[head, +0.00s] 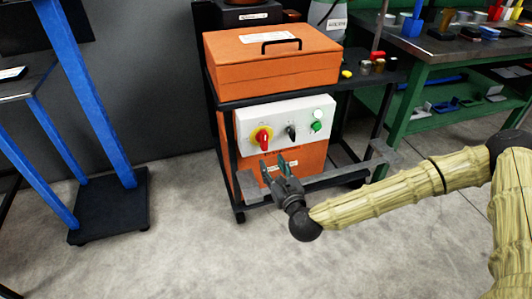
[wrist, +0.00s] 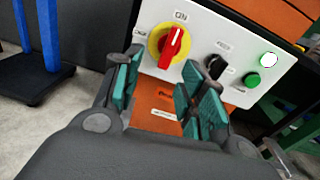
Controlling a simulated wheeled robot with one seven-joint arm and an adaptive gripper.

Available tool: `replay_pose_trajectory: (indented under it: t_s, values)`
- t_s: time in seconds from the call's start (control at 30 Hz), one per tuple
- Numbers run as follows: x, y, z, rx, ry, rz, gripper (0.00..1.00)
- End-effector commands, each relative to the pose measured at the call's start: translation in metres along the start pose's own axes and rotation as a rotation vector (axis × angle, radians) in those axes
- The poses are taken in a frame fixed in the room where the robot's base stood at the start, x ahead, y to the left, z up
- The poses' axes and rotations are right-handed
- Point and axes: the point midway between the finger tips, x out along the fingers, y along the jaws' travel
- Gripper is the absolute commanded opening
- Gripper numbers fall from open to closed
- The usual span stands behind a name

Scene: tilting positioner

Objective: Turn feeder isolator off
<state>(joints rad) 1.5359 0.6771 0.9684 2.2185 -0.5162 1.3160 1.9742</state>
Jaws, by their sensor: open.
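The isolator is a red rotary handle (head: 264,141) on a yellow round plate, on the left of a white control panel (head: 284,115) on an orange cabinet. In the wrist view the red handle (wrist: 171,47) points roughly up, tilted slightly right, toward the "ON" label (wrist: 181,16). My gripper (head: 275,165) is open and empty, in front of and just below the panel. In the wrist view its two teal-padded fingers (wrist: 157,88) stand apart below the handle, with no visible contact.
A black selector switch (wrist: 215,66), a green button (wrist: 252,80) and a white lamp (wrist: 268,60) sit right of the handle. An orange lidded box (head: 270,65) stands above the panel on a black trolley. A blue-legged table is at left, a green workbench (head: 440,60) at right.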

Motion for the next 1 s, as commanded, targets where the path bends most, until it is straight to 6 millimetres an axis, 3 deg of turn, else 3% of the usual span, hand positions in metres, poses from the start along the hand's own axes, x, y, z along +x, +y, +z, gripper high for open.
replay_pose_trajectory:
  t_s: [0.1,0.27,0.8,1.0]
  values:
    - [0.006,-0.012,0.004,0.055,-0.033,-0.031,0.41]
    - [0.016,-0.015,0.008,0.071,-0.043,-0.038,0.41]
    - [0.095,-0.017,0.01,0.068,-0.04,-0.035,0.41]
    - [0.111,-0.018,0.011,0.067,-0.04,-0.036,0.41]
